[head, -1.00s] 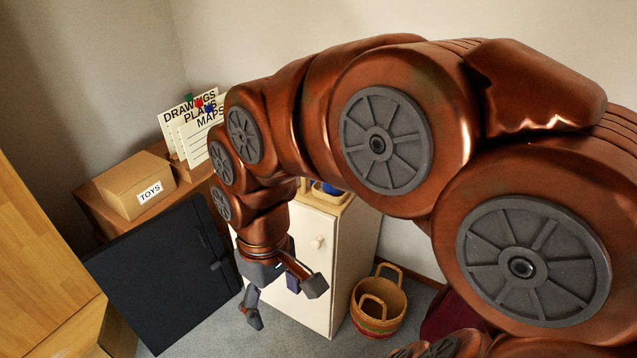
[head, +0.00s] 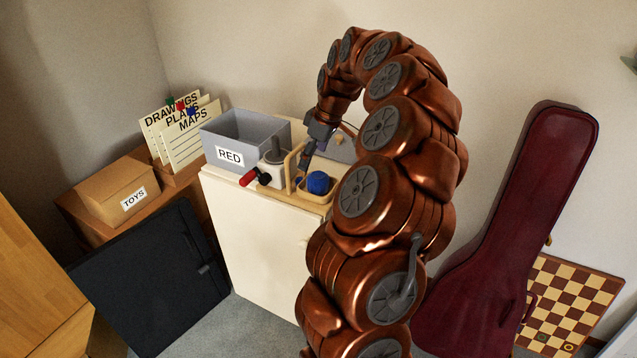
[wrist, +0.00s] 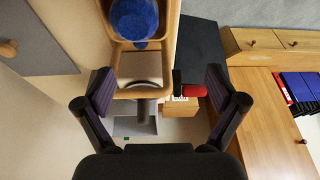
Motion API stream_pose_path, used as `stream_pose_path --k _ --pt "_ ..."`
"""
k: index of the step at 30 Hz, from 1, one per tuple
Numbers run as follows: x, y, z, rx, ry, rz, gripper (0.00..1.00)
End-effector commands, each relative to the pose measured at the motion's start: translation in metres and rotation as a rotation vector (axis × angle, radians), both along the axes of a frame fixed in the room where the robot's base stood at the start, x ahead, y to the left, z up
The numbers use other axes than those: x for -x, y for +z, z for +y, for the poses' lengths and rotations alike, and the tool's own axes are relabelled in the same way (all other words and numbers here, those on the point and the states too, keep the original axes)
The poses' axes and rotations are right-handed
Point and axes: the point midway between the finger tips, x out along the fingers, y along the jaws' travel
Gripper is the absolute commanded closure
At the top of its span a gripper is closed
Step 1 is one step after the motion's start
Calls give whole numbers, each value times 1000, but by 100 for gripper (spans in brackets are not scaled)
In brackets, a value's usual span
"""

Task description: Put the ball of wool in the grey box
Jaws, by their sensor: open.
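The blue ball of wool (head: 318,182) sits in a light wooden tray with an upright handle (head: 291,166) on top of the white cabinet. The grey box (head: 270,130), labelled RED, stands behind and left of the tray on the same cabinet, with its top open. My gripper (head: 304,160) is above the tray, just beyond the ball in the head view. The ball (wrist: 133,18) lies beyond the fingertips at the top of that view, partly cut off.
A pale device with a red-handled crank (head: 271,173) stands between the box and tray. A cardboard TOYS box (head: 112,190) and upright cards (head: 183,135) are at left. A dark folder (head: 155,280) leans below. A maroon instrument case (head: 510,220) stands at right.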

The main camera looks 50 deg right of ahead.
Motion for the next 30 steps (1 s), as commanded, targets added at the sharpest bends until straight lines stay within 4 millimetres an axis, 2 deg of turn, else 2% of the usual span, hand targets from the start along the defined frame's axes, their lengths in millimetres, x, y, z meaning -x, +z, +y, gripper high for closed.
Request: stream_pose_path --k 1,3,7,20,30 --pt "3 -5 -16 5 -16 -1 5" --pt "7 -9 -30 13 -25 -4 5" --pt "10 -16 -40 19 -29 -3 5" --pt "3 -47 -36 18 -29 -1 5" --pt "-6 -86 -31 18 -28 -1 5"
